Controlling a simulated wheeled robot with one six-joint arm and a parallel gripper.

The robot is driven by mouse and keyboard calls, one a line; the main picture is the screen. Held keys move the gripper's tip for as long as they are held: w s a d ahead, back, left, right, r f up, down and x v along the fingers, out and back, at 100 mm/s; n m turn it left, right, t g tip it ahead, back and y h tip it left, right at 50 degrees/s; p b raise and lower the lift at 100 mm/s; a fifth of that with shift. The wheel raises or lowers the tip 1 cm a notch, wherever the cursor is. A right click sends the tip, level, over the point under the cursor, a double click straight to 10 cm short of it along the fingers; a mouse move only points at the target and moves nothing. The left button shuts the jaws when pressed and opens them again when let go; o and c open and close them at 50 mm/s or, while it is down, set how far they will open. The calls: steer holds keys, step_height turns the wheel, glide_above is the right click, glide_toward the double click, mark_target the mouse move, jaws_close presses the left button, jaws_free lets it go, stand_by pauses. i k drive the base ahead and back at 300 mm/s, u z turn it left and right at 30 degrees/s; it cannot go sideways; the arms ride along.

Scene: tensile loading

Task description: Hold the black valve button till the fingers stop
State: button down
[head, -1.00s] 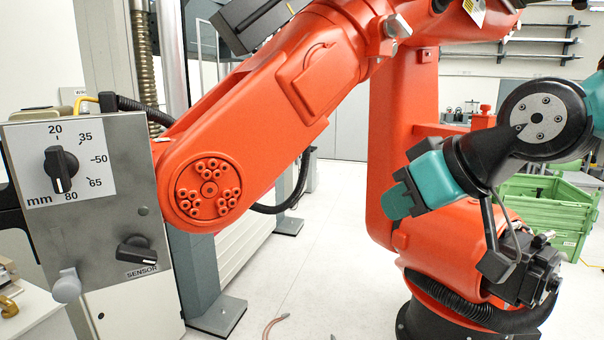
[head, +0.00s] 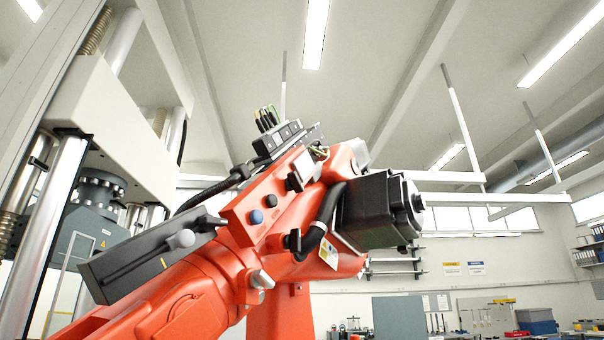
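The black valve button (head: 271,201) is a small round button on a flat red panel on top of the large orange arm. A blue button (head: 256,217) sits beside it, to its lower left. Nothing covers or touches either button in this view. My gripper is not in the head view, so I cannot see its fingers or where it is relative to the button.
The large orange arm (head: 190,300) fills the lower middle. A long dark box with a grey knob (head: 181,239) lies left of the panel. A black motor block (head: 372,212) stands to the right. The testing machine's steel column (head: 45,240) rises at left.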

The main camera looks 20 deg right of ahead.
mark_target(271, 199)
steer(key=u, duration=0.55)
steer(key=k, duration=1.2)
steer(key=z, duration=0.3)
steer(key=i, duration=0.8)
steer(key=z, duration=0.4)
